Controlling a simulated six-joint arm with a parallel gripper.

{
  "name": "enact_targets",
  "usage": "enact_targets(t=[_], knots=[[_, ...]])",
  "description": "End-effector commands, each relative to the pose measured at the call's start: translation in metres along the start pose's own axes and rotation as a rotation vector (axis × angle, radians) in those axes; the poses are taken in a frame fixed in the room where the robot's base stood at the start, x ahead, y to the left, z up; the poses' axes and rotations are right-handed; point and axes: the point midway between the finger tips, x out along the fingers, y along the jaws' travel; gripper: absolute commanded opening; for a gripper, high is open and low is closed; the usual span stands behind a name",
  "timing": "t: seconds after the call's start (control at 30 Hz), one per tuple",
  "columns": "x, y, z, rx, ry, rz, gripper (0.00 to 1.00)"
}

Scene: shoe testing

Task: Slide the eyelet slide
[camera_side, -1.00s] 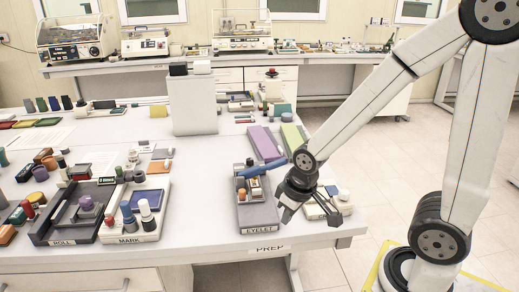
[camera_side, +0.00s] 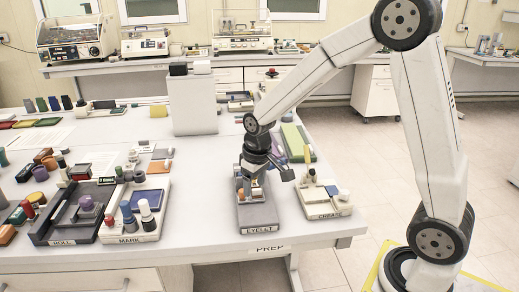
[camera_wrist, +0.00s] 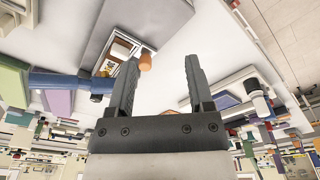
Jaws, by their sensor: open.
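The eyelet station (camera_side: 258,215) is a grey block labelled EYELET near the front edge of the table. It carries a small light-coloured mechanism with an orange part at its back. My gripper (camera_side: 262,178) is above that back part and hides much of it. In the wrist view my gripper (camera_wrist: 160,78) has its two dark fingers spread, with nothing between them. The station's grey base (camera_wrist: 150,25) shows beyond the left finger, and an orange knob (camera_wrist: 145,62) is close to that fingertip. I cannot make out the slide clearly.
The crease station (camera_side: 325,205) is close to the right. The mark station (camera_side: 140,215) and roll station (camera_side: 75,215) are to the left. A grey box (camera_side: 192,105) stands behind. Purple and green blocks lie behind my gripper. The white table is clear between mark and eyelet.

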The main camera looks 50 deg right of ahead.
Motion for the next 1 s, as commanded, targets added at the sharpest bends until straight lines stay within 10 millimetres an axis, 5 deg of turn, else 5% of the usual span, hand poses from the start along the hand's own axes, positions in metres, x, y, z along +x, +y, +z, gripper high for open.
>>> enact_targets(t=[0.2,0.4,1.0], knots=[[0.004,0.019,-0.043,0.002,-0.055,-0.003,0.67],[0.006,0.031,-0.066,0.001,-0.088,-0.006,0.67],[0.020,0.034,-0.071,0.000,-0.102,-0.008,0.67]])
